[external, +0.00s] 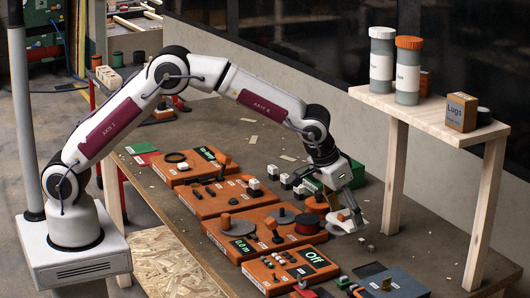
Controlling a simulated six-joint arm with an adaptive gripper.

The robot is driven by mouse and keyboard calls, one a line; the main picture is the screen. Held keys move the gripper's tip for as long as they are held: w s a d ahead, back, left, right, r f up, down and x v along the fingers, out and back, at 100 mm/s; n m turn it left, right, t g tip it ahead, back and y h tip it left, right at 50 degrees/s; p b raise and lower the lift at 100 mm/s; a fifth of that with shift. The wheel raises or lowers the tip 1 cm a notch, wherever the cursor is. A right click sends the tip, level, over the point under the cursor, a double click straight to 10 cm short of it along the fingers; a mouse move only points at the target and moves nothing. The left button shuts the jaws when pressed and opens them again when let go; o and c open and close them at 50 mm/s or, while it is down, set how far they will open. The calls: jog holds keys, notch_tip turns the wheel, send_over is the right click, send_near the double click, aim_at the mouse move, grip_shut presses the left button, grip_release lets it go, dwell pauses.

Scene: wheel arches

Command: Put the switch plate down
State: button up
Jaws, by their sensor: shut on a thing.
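My gripper (349,222) is at the right end of the arm, pointing down over the right side of the workbench. It is shut on a small brownish plate, which I take to be the switch plate (342,216). The fingers partly hide it, and its details are too small to read. The held plate is close to the orange panels; I cannot tell whether it touches anything below.
Orange panels (230,202) with knobs, dials and buttons fill the middle of the bench. A raised wooden shelf (425,112) with two jars and a "Lugs" box (457,112) stands right of my gripper.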

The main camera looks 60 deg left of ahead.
jog(key=shift+a, duration=0.1)
jog(key=s+a, duration=0.5)
jog(key=a, duration=0.5)
jog(key=s+a, duration=0.5)
jog(key=a, duration=0.5)
jog(key=s+a+f, duration=0.1)
jog(key=s+a, duration=0.4)
jog(key=a, duration=0.5)
jog(key=shift+s+a, duration=0.2)
jog(key=shift+a, duration=0.2)
jog(key=shift+r, duration=3.25)
jog(key=w+a+r, duration=0.1)
jog(key=w+a, duration=1.2)
jog(key=a, duration=0.2)
jog(key=w+a+f, duration=0.1)
jog(key=w+a, duration=0.1)
jog(key=a, duration=0.6)
jog(key=w+a, duration=0.3)
jog(key=a, duration=0.5)
jog(key=shift+s+a+f, duration=0.1)
jog(key=shift+a+f, duration=0.05)
jog(key=shift+f, duration=1.15)
jog(key=shift+a+f, duration=0.1)
jog(key=shift+f, duration=1.2)
